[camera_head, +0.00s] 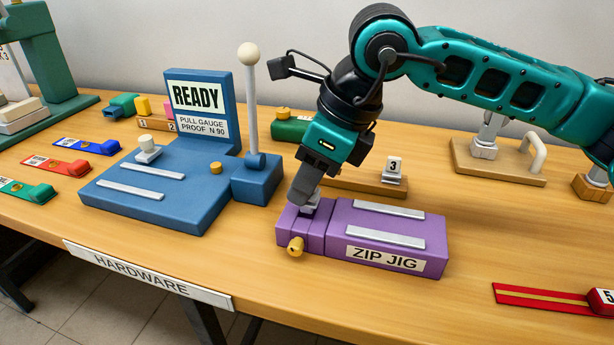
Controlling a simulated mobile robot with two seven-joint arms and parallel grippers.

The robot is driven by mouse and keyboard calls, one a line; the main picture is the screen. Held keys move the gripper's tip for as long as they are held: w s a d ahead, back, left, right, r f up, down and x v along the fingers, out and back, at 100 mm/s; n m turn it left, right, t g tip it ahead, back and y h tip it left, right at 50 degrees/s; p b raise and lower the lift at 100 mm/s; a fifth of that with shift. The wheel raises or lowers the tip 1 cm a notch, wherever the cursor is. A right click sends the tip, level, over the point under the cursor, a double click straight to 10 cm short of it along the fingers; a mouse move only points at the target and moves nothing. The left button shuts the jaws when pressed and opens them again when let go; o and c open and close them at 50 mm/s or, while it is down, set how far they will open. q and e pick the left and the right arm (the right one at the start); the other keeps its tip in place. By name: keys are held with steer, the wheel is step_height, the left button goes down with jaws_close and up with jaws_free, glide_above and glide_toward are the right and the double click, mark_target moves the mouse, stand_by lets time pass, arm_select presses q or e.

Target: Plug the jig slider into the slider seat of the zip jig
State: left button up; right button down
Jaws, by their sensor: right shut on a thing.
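The purple zip jig (385,250) lies on the table, with two pale rails on top and a brass knob (296,246) at its left front. My right gripper (307,192) points down over the jig's left end. It is shut on a small grey metal piece, which looks like the jig slider (311,204). The slider is low at the jig's left block, where the slider seat seems to be. The fingers and slider hide the seat, so I cannot tell whether the slider is in it or just above. My left gripper is out of view.
A blue pull gauge (150,205) with a READY sign and upright lever (252,105) stands left of the jig. A red strip (540,299) lies at front right. Table in front of the jig is clear.

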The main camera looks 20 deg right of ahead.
steer(key=shift+b, duration=0.3)
stand_by(0.4)
stand_by(0.3)
steer(key=shift+b, duration=0.5)
stand_by(0.8)
stand_by(0.4)
steer(key=shift+f+b, duration=0.9)
steer(key=shift+f, duration=0.1)
stand_by(0.3)
steer(key=c, duration=0.9)
jaws_free()
steer(key=shift+o, duration=0.6)
steer(key=shift+o, duration=0.2)
